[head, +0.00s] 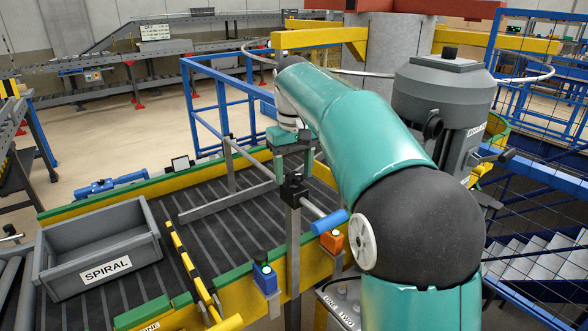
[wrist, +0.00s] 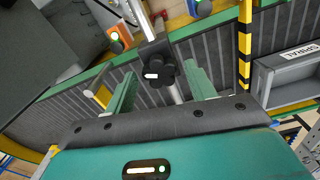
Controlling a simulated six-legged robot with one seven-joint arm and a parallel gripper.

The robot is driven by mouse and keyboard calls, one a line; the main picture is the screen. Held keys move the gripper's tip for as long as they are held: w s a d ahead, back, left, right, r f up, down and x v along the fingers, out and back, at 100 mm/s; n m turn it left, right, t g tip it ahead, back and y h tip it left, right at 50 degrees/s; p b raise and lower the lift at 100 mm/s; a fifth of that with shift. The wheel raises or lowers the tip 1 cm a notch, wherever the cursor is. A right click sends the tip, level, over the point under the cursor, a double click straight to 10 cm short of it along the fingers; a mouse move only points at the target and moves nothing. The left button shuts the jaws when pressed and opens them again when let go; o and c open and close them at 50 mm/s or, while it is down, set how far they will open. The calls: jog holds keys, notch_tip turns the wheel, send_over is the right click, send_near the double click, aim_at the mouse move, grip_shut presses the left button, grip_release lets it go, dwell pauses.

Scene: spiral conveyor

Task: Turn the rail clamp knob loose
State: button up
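The rail clamp knob (wrist: 157,75) is black and lobed with a white mark on its face, in the middle of the wrist view. It sits on a dark clamp block, which shows in the head view (head: 293,188) on top of a grey upright post (head: 293,250). My gripper (wrist: 163,76) is open, with one teal finger on each side of the knob and a visible gap on both sides. In the head view my gripper (head: 293,176) hangs just above and behind the clamp block. That view does not clearly show the knob's face.
A grey guide rail (head: 225,197) lies over the dark conveyor belt. Blue (head: 265,277) and orange (head: 332,241) button boxes stand near the post. A grey SPIRAL crate (head: 95,250) sits on the left.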

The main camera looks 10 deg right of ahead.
aim_at(294, 175)
notch_tip(294, 175, up, 14)
dwell(0.8)
jog(key=shift+f, duration=0.1)
